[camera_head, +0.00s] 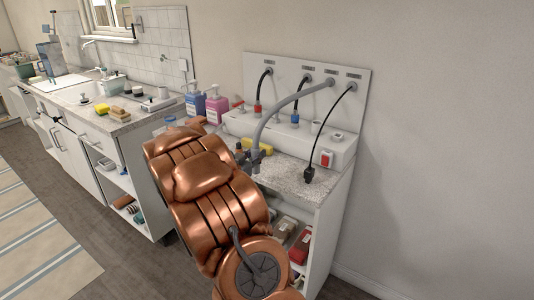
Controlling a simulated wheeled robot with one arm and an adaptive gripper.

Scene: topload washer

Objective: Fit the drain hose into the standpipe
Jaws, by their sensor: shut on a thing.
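The grey drain hose (292,99) runs from the white back panel in an arch down to the left. Its lower end is at my gripper (254,155), beyond my copper-coloured arm. The gripper is small in view and partly hidden by the arm; it is shut on the hose near that end, above the counter. I cannot clearly make out the standpipe opening or tell whether the hose tip touches anything.
The panel (258,68) also carries black hoses with a red fitting (257,110) and a blue fitting (295,119). A black plug (308,175) hangs near a red switch (326,158). The wall is bare at right.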

